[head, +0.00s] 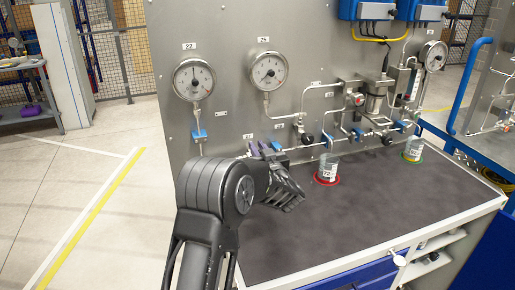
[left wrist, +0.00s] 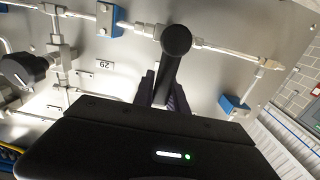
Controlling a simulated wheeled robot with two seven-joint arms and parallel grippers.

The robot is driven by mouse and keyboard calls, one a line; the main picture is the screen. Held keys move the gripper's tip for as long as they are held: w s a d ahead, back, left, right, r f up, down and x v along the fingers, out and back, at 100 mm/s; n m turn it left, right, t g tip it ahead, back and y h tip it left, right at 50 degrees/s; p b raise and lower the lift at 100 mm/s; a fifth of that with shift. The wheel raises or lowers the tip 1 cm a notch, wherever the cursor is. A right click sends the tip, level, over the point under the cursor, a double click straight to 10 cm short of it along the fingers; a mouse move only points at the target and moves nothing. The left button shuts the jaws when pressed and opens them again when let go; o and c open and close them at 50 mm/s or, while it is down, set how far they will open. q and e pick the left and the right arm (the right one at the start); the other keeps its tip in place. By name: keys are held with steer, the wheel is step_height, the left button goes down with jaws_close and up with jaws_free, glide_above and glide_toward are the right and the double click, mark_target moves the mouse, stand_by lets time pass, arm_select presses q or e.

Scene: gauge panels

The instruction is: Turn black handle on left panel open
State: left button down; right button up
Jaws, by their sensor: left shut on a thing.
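My left gripper (head: 264,149) is at the lower left part of the grey gauge panel (head: 228,110), with its fingers by the thin pipe run. In the left wrist view the black handle (left wrist: 176,42), a bar with a round end, stands out from this pipe. The fingers of my left gripper (left wrist: 163,88) are shut on the bar, one on each side. In the head view the hand hides this handle. My right gripper is in neither view.
Two round gauges (head: 194,79) (head: 268,71) hang above the hand. To its right are a black valve knob (head: 308,140) and a bottle (head: 328,172) on a red ring. The dark worktop (head: 370,210) is mostly clear. A second panel (head: 490,95) stands at the right.

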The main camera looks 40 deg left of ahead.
arm_select(q)
steer(key=s+a+f+n+b, duration=0.1)
steer(key=s+f+n+b, duration=0.1)
steer(key=n+b, duration=0.7)
steer(key=s+a+f+n+b, duration=0.2)
steer(key=n+b, duration=0.7)
steer(key=b, duration=0.9)
steer(key=shift+s+a+f, duration=0.3)
steer(key=shift+s+f, duration=0.25)
steer(key=shift+f, duration=0.65)
steer(key=c, duration=1.3)
jaws_free()
steer(key=shift+c, duration=0.2)
steer(key=v, duration=0.8)
steer(key=shift+b, duration=0.3)
